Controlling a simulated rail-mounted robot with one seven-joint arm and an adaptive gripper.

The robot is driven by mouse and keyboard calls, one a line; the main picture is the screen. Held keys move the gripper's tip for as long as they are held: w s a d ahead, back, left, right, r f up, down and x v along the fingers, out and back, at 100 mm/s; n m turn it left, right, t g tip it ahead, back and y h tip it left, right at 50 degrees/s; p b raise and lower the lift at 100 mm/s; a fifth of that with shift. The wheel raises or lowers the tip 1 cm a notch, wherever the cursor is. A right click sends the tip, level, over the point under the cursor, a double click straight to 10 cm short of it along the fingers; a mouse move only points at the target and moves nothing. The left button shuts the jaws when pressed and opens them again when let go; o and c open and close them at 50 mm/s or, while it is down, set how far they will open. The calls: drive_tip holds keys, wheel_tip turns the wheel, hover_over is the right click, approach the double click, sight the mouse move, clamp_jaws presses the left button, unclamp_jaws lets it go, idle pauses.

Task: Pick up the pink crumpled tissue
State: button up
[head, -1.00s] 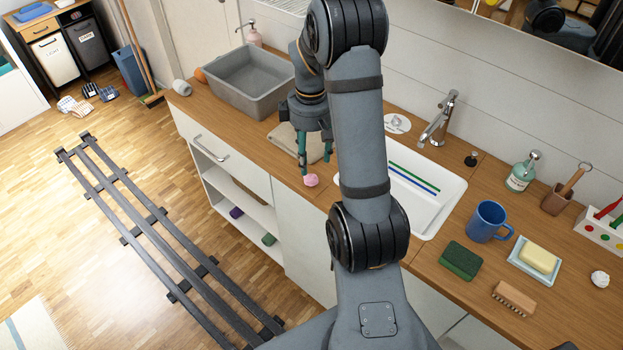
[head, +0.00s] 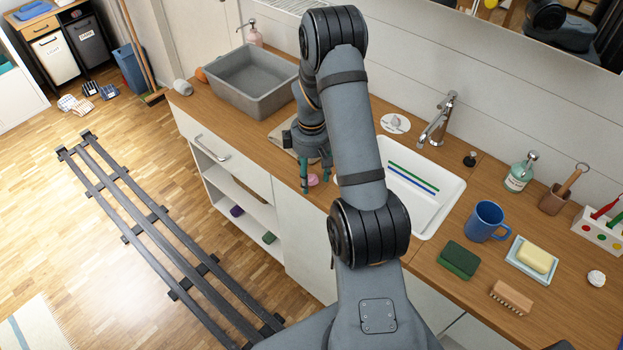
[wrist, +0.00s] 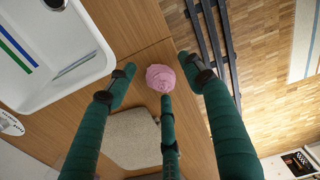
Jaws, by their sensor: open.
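The pink crumpled tissue (head: 312,180) lies on the wooden counter near its front edge, left of the sink. My gripper (head: 318,180) is low over the counter at the tissue and partly covers it in the head view. In the wrist view the tissue (wrist: 160,78) sits between the spread green fingers of my gripper (wrist: 160,85). One finger's tip is right at the tissue's near side; I cannot tell if it touches. The other two fingers stand apart to its left and right. The gripper is open.
The white sink (head: 428,205) is right of the tissue. A beige cloth (wrist: 130,138) lies close by on the counter. A grey basin (head: 240,82) stands farther left. The counter's front edge, with the floor beyond, is close to the tissue.

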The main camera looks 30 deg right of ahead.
drive_tip(key=shift+c, duration=1.2)
drive_tip(key=c, duration=0.4)
drive_tip(key=shift+c, duration=0.8)
drive_tip(key=shift+r, duration=0.1)
